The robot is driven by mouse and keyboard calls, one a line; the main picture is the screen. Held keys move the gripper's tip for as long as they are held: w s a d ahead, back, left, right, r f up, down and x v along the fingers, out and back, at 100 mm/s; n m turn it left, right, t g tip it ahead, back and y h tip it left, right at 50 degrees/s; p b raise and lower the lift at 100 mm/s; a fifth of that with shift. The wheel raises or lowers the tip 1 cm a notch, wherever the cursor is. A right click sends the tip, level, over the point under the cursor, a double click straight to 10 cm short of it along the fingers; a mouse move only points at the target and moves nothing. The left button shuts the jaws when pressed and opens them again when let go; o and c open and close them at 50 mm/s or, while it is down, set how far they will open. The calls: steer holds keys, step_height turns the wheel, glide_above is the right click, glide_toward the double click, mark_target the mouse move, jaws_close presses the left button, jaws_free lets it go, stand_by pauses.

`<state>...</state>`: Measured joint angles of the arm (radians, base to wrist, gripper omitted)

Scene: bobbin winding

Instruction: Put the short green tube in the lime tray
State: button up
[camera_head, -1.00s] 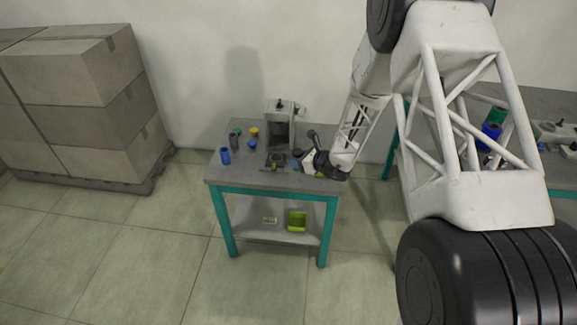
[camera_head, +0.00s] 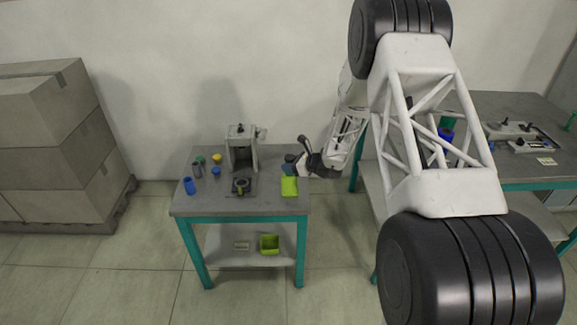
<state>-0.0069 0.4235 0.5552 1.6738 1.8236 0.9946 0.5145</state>
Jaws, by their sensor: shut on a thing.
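My gripper (camera_head: 292,166) is at the right side of the small table's top, low over it. It is shut on a small dark bluish-green thing (camera_head: 288,168), partly hidden by the gripper; I cannot tell for sure that it is the short green tube. A flat lime tray (camera_head: 289,187) lies on the table top at the right, just in front of and below the gripper. A lime bin (camera_head: 269,244) stands on the lower shelf. A small green piece (camera_head: 200,158) stands at the table's back left.
A grey winding stand (camera_head: 241,150) with a dark base (camera_head: 240,187) is mid-table. Blue (camera_head: 188,186), grey (camera_head: 196,170) and yellow (camera_head: 217,158) pieces stand left. A second table (camera_head: 510,165) is at right. Stacked boxes (camera_head: 55,145) are far left. The table's front left is clear.

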steer(key=shift+f, duration=0.1)
steer(key=shift+f, duration=2.25)
steer(key=shift+f, duration=1)
stand_by(0.6)
steer(key=o, duration=1)
steer(key=shift+r, duration=0.2)
steer(key=shift+r, duration=3.3)
